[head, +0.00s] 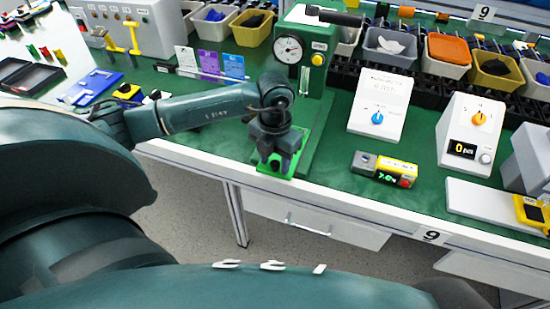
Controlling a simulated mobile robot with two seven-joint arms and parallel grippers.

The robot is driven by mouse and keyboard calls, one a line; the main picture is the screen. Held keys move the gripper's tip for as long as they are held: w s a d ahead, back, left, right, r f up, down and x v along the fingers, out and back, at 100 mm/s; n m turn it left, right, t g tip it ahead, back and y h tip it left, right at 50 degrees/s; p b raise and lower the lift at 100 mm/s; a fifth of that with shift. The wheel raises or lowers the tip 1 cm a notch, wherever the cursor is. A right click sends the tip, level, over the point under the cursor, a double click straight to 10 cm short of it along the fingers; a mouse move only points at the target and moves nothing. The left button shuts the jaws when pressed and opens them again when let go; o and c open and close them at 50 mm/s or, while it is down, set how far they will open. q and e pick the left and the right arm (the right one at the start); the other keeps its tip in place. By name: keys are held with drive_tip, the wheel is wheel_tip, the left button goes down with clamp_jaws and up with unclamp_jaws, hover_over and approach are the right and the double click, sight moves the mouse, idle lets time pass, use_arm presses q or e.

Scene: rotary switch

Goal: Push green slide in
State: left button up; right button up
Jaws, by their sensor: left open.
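The green slide (300,149) is a bright green plate at the foot of a dark green press stand (318,100). It reaches toward the front edge of the bench. My left gripper (275,164) points down over the front part of the slide and is open. It covers much of the plate, and I cannot tell whether the fingers touch it. My right gripper is not in view.
The stand carries a round gauge (289,49) and a black lever (335,16). Parts bins line the back.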

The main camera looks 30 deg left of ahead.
use_arm(q)
drive_tip(key=shift+c, duration=0.3)
clamp_jaws()
drive_tip(key=shift+w, duration=0.1)
